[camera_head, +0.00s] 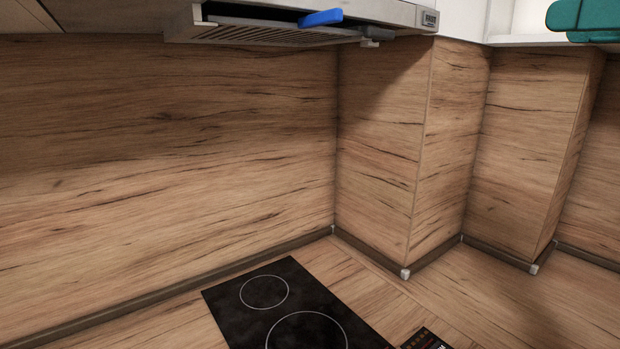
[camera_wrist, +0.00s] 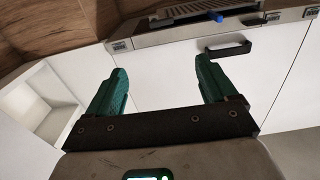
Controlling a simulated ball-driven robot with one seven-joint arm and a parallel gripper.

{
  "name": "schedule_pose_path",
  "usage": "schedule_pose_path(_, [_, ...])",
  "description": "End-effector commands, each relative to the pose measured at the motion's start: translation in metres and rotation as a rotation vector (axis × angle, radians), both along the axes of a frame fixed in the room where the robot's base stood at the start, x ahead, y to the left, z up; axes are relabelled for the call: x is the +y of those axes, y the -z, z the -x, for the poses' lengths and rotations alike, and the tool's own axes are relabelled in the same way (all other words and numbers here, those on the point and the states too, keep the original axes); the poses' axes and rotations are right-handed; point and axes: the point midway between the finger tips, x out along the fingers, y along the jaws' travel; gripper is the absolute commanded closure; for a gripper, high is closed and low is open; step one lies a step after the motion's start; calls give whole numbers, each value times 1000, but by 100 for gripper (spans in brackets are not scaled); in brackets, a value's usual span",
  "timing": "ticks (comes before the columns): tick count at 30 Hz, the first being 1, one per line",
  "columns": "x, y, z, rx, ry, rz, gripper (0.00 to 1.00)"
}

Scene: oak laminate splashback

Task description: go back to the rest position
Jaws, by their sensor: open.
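My gripper (camera_wrist: 160,66) shows in the wrist view with its two teal fingers spread wide apart. Nothing is between them. In the head view, teal parts of my gripper (camera_head: 582,16) show at the top right corner, cut off by the picture edge. They are high up, to the right of the range hood and apart from it. No held thing shows in either view.
A range hood (camera_head: 270,33) with a blue piece (camera_head: 320,17) at its underside hangs above a black cooktop (camera_head: 245,325). White cabinet doors (camera_wrist: 165,75), one with a black handle (camera_wrist: 228,50), and an open white compartment (camera_wrist: 45,100) lie beyond my fingers. Wooden wall boxes (camera_head: 380,150) jut out.

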Motion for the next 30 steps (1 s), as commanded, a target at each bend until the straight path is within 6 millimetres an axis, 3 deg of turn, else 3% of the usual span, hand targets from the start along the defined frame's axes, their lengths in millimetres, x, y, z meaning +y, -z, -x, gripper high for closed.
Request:
schedule_pose_path(11, [-10, 53, -23, 68, 43, -53, 15])
schedule_pose_path(17, [-16, 104, -40, 136, 85, -90, 15])
schedule_pose_path(20, [-17, 143, -49, 192, 115, -112, 15])
schedule_pose_path(23, [-16, 196, -56, 270, 152, -132, 15])
schedule_pose_path(30, [-2, 351, -47, 521, 260, -133, 15])
